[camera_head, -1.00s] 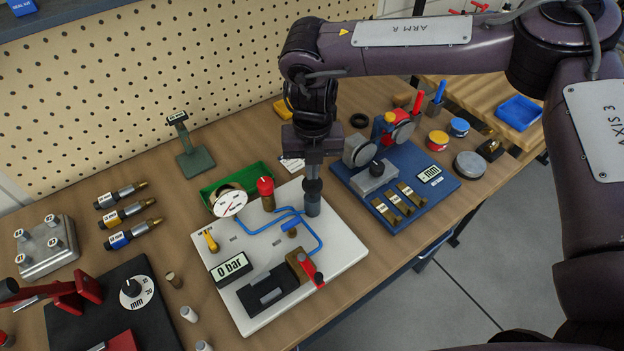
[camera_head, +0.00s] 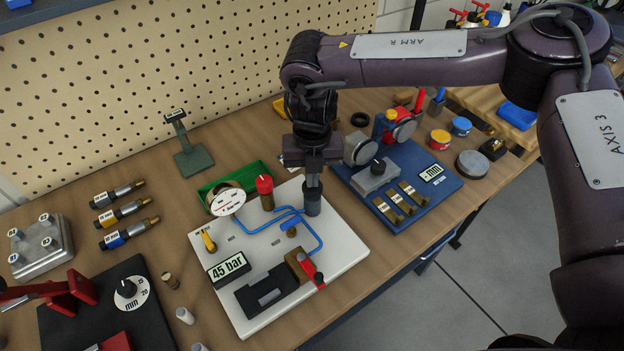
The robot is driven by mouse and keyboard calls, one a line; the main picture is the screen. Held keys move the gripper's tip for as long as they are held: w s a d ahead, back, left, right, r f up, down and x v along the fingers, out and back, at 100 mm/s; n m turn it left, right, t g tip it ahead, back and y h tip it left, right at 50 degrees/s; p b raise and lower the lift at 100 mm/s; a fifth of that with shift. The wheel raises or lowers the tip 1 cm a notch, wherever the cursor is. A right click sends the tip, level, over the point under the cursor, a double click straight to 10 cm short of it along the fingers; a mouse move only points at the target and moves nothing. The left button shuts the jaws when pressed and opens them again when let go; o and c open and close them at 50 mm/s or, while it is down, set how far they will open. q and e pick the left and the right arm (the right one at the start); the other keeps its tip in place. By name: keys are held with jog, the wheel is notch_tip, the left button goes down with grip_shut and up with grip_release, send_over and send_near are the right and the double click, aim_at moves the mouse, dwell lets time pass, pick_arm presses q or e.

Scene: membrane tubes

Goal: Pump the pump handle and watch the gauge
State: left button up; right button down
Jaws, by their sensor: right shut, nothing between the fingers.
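The white pump board (camera_head: 345,246) lies on the bench. Its grey pump cylinder (camera_head: 313,204) stands upright at the board's back right, joined to blue tubing (camera_head: 262,227). My right gripper (camera_head: 313,182) is shut, pointing down right on top of the cylinder. The pump handle is hidden under the fingers. The round dial gauge (camera_head: 229,201) stands at the back left of the board; its needle is too small to read. The digital readout (camera_head: 229,267) shows 45 bar. My left gripper is not in view.
A red-capped brass valve (camera_head: 265,190) stands between gauge and cylinder. A blue board with instruments (camera_head: 440,193) lies close on the right. A green tray (camera_head: 254,173) sits behind.

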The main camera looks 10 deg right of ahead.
jog(key=shift+s+f+b, duration=0.1)
jog(key=shift+f+b, duration=0.25)
jog(key=shift+f, duration=0.35)
jog(key=shift+r, duration=0.15)
notch_tip(320, 180, up, 7)
jog(key=p, duration=0.5)
jog(key=shift+p, duration=0.3)
dwell(0.9)
